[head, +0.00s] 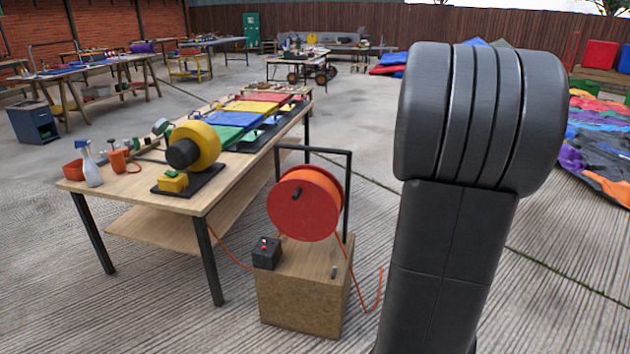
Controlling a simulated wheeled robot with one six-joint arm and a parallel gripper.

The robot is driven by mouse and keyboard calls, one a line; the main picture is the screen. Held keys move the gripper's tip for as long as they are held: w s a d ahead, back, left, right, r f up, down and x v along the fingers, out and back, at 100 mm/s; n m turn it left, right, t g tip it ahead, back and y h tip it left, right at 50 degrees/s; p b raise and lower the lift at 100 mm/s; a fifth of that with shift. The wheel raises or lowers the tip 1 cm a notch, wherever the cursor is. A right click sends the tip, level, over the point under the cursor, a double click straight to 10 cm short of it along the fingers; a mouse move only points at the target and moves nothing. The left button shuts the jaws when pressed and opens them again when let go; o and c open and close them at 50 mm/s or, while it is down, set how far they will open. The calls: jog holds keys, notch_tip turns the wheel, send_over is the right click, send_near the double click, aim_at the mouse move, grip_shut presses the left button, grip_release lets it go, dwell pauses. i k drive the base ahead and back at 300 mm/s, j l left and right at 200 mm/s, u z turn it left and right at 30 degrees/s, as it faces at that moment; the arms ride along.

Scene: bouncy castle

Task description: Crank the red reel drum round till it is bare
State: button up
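The red reel drum (300,215) hangs in a black frame (348,170) on a wooden block (300,298). A small dark crank handle (296,194) shows on its face, up and left of the middle. An orange band shows between the drum's rims; I cannot tell how much cable is wound there. Orange cable (380,290) hangs down beside the block on the right, and more runs to the left under the table. My arm stands large at the right of the drum, apart from it in the picture. My gripper is not in view.
A small black box with a red button (266,254) sits on the block's front left. A wooden table (190,203) with a yellow blower (200,142) and colored panels stands close behind left. Colored fabric (598,125) lies at the far right. Open concrete lies in front.

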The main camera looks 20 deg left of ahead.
aim_at(302, 210)
jog(key=i+j+u, duration=0.15)
jog(key=u, duration=0.3)
jog(key=i+j+u, duration=0.25)
jog(key=u, duration=0.2)
jog(key=i+j+u, duration=0.1)
jog(key=u, duration=0.35)
jog(key=i+l, duration=0.05)
jog(key=i, duration=0.05)
